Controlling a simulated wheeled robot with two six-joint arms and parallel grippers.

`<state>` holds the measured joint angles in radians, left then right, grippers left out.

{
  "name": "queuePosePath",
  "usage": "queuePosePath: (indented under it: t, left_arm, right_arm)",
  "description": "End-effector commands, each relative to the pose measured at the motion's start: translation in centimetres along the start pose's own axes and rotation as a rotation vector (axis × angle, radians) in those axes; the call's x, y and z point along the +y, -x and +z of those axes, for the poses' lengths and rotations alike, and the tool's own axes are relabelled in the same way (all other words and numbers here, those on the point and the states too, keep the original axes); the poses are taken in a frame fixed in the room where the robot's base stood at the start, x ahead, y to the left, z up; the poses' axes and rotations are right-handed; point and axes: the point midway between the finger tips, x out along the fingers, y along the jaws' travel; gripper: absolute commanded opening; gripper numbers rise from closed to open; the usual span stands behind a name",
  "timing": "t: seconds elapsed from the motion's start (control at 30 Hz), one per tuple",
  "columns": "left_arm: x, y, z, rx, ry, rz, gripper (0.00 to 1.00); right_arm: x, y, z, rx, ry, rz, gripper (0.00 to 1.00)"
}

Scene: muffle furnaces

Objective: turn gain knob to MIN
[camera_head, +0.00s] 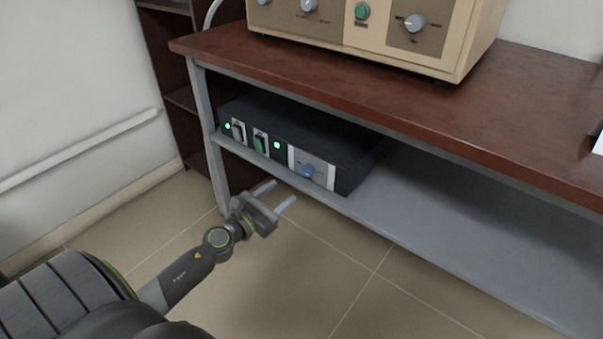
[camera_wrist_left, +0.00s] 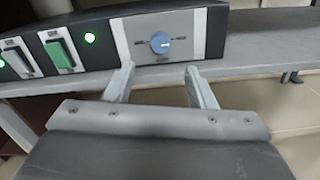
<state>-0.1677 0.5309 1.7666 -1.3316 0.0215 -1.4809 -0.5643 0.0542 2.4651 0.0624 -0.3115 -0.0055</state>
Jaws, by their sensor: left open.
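The blue gain knob (camera_head: 307,171) sits on a light panel at the right end of a dark box's front. The dark box (camera_head: 350,160) stands on the lower grey shelf. In the left wrist view the knob (camera_wrist_left: 160,42) shows a pale pointer mark, with small labels left and right of it that are too blurred to read surely. My left gripper (camera_head: 275,195) is open and empty, below and in front of the box. Its fingers (camera_wrist_left: 160,85) point toward the panel, one on each side below the knob, apart from it. My right gripper is not in view.
Two lit green lamps and two switches, one green (camera_head: 260,142), sit left of the knob panel. A wooden tabletop (camera_head: 400,100) overhangs the shelf (camera_head: 430,210). A beige furnace (camera_head: 330,35) stands on top. The floor in front is clear.

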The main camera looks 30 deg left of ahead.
Motion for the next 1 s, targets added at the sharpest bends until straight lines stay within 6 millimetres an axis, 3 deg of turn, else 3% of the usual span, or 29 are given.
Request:
queuePosePath:
  t: [0.33, 0.6, 1.0]
  left_arm:
    - [0.0, -4.9, 0.1, -0.002, 0.003, 0.001, 0.50]
    - [-0.1, -8.8, 0.0, -0.001, 0.001, 0.000, 0.50]
    - [-0.1, -9.9, 0.0, 0.001, 0.000, 0.000, 0.50]
  right_arm:
    - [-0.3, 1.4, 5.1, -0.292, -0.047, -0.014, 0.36]
    - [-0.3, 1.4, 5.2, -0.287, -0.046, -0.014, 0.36]
    - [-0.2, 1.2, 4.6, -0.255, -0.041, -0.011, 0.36]
